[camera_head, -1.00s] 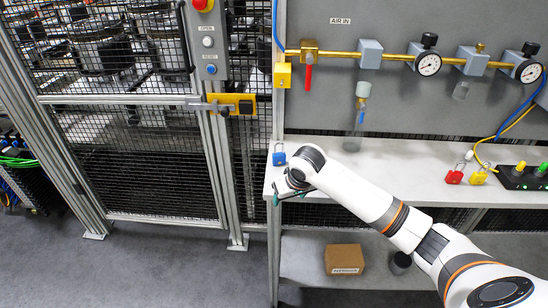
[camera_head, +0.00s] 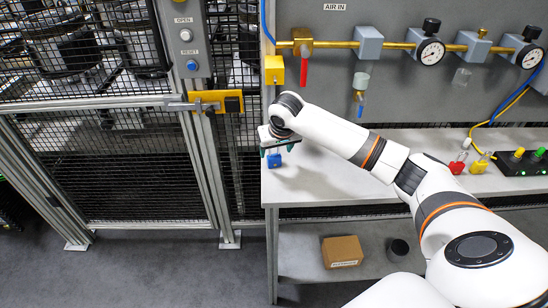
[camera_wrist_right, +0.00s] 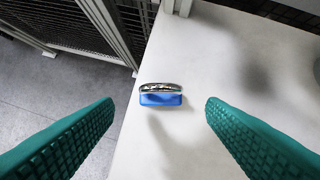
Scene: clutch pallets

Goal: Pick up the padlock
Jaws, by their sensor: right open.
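A blue padlock (camera_head: 274,160) stands near the left end of the white shelf (camera_head: 330,185). In the right wrist view the padlock (camera_wrist_right: 161,99) shows from above, its metal shackle just behind its blue body. My right gripper (camera_head: 281,147) is over the padlock in the head view and hides its upper part. In the wrist view its two green ribbed fingers (camera_wrist_right: 160,108) are spread wide, one on each side of the padlock, with gaps between. Nothing is held. A red padlock (camera_head: 457,167) and a yellow padlock (camera_head: 479,166) stand farther right on the shelf. My left gripper is out of view.
A wire-mesh fence gate (camera_head: 140,170) stands left of the shelf. A black box with lit buttons (camera_head: 522,162) is at the shelf's right. A cardboard box (camera_head: 342,251) and a dark cup (camera_head: 398,249) sit on the lower shelf. The shelf between the padlocks is largely clear.

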